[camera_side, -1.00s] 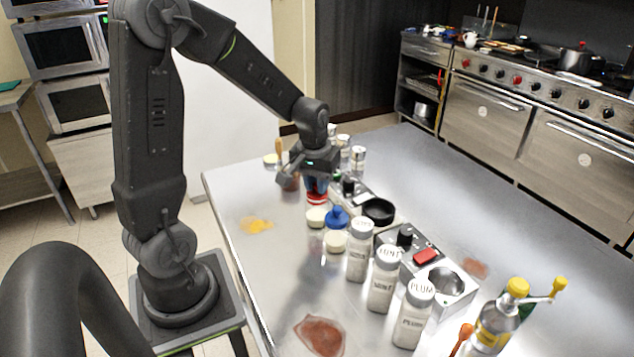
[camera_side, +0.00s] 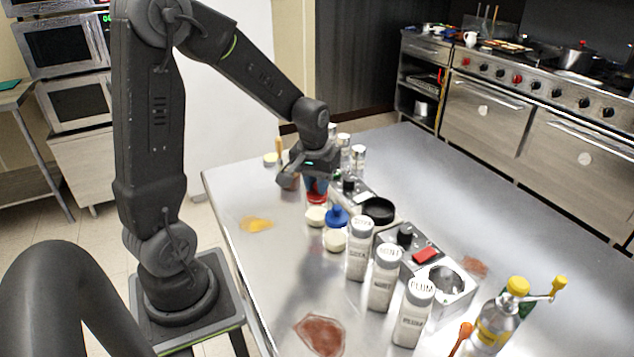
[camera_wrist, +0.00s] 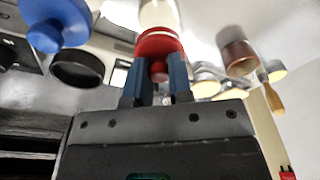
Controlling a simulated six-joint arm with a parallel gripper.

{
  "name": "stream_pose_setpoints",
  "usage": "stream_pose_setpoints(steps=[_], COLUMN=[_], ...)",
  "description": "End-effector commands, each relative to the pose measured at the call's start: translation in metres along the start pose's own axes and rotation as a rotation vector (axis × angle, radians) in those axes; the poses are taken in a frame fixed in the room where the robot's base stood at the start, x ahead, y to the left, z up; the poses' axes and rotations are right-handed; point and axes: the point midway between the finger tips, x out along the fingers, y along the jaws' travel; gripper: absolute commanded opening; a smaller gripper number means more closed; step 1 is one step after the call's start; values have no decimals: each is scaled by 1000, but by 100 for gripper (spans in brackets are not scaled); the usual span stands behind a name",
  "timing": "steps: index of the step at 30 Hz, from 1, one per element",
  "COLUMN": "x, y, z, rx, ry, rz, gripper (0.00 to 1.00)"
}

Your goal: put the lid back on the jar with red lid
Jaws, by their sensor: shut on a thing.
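My gripper (camera_side: 316,185) is shut on the knob of a red lid (camera_wrist: 158,44), with its blue fingers on either side of the knob in the wrist view. In the side view the red lid (camera_side: 317,198) shows just under the fingers, over the far left part of the table. A cream-white round piece (camera_wrist: 159,12) shows directly beyond the lid in the wrist view. I cannot tell whether it is the jar or whether the lid touches it.
Cream round pieces (camera_side: 335,240) and a blue-topped piece (camera_side: 336,216) stand close by. A black ring-shaped dish (camera_side: 378,210), white labelled shakers (camera_side: 383,279) and a switch box (camera_side: 425,255) stand to the right.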

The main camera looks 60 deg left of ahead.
Motion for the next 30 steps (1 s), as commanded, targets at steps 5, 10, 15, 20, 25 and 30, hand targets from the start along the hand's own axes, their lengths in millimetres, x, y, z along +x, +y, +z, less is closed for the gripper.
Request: stream_pose_setpoints(steps=[5, 10, 15, 20, 25, 30], x=[0, 0, 0, 0, 0, 0], y=[0, 0, 0, 0, 0, 0], z=[0, 0, 0, 0, 0, 0], rx=[0, 0, 0, 0, 0, 0], ry=[0, 0, 0, 0, 0, 0], rz=[0, 0, 0, 0, 0, 0], gripper=[0, 22, 38, 50, 54, 71])
